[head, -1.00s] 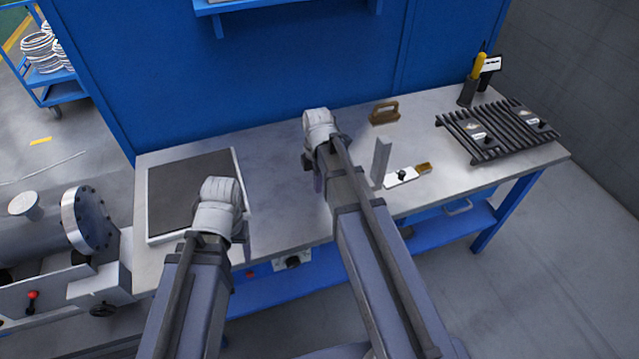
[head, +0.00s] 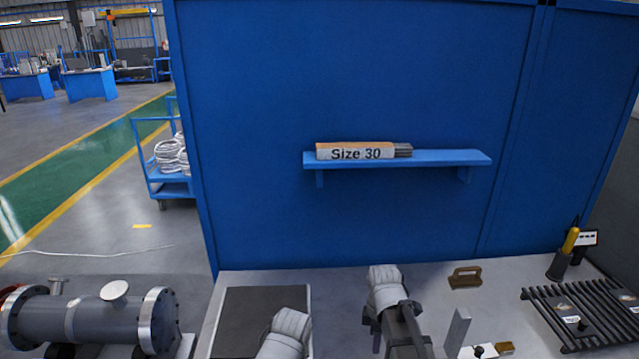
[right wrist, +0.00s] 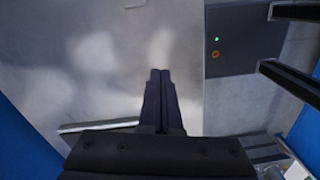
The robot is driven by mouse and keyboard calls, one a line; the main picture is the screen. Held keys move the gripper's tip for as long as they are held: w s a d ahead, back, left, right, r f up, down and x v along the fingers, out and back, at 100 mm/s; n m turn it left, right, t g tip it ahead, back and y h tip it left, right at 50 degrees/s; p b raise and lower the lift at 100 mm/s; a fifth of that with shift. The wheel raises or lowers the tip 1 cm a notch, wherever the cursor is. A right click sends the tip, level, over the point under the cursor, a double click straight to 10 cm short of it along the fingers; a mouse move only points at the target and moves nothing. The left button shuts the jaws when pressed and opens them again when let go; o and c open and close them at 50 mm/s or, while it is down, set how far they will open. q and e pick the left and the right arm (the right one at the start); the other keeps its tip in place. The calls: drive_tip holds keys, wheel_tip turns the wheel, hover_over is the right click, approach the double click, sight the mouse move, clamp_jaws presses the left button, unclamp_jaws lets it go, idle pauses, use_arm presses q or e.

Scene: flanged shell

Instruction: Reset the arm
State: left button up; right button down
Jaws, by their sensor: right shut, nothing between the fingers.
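My right gripper (head: 373,336) hangs from the right arm over the middle of the workbench (head: 339,305) in the head view, partly hidden by its own arm. In the right wrist view its two dark fingers (right wrist: 160,75) lie together, shut and empty, above a pale grey surface. My left arm shows at the bottom of the head view, over the right edge of a dark pad (head: 262,305). Its gripper does not show.
A wooden-handled tool (head: 465,278), a black rack (head: 580,315) and a holder with a yellow-handled tool (head: 565,250) stand on the right of the bench. A flanged shell (head: 100,318) lies at left.

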drive_tip(key=s+a+m+h, duration=0.1)
drive_tip(key=s+a+m, duration=0.9)
drive_tip(key=s+m, duration=0.1)
drive_tip(key=shift+s+m, duration=0.3)
drive_tip(key=shift+s, duration=0.35)
drive_tip(key=shift+a+r, duration=0.1)
